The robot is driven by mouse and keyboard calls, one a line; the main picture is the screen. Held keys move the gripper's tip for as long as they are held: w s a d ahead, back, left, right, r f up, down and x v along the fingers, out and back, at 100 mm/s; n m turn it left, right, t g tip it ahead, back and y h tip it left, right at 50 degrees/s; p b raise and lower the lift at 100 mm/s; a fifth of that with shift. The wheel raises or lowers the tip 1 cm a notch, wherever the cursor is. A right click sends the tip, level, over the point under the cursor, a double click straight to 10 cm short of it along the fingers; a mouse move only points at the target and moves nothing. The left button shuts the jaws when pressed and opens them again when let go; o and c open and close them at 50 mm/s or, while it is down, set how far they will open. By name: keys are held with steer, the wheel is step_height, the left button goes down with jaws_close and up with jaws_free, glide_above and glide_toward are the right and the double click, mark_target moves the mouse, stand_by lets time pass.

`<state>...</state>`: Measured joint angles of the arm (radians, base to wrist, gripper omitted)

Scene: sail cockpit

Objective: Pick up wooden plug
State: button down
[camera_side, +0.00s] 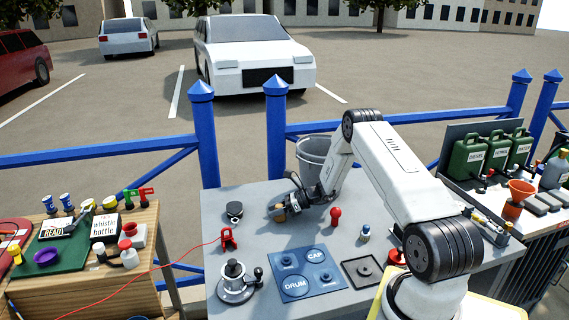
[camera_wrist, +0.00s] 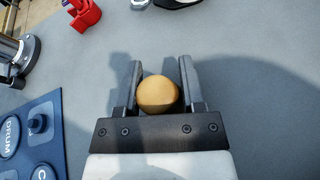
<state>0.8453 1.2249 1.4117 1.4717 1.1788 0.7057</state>
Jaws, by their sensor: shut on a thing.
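The wooden plug (camera_wrist: 158,93) shows in the wrist view as a rounded tan-orange end between the two dark fingers of my gripper (camera_wrist: 160,88). The fingers are shut on it, one on each side. In the side view the plug (camera_side: 280,216) is a small tan spot at the tip of my gripper (camera_side: 281,210), low over the grey table (camera_side: 225,205). I cannot tell whether the plug touches the table. Its lower part is hidden in the wrist view.
A blue mat (camera_side: 303,272) marked DRUM and CAP lies in front. A red clip (camera_side: 229,238), a winch (camera_side: 236,280), a red peg (camera_side: 335,217) and a black round piece (camera_side: 235,210) stand nearby. A grey bucket (camera_side: 313,158) is behind my gripper.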

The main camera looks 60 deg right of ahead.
steer(key=shift+r, duration=0.15)
steer(key=shift+r, duration=0.85)
steer(key=s+a+r, duration=0.6)
steer(key=s+r, duration=0.5)
steer(key=s, duration=0.1)
steer(key=shift+s, duration=0.3)
steer(key=shift+a, duration=0.1)
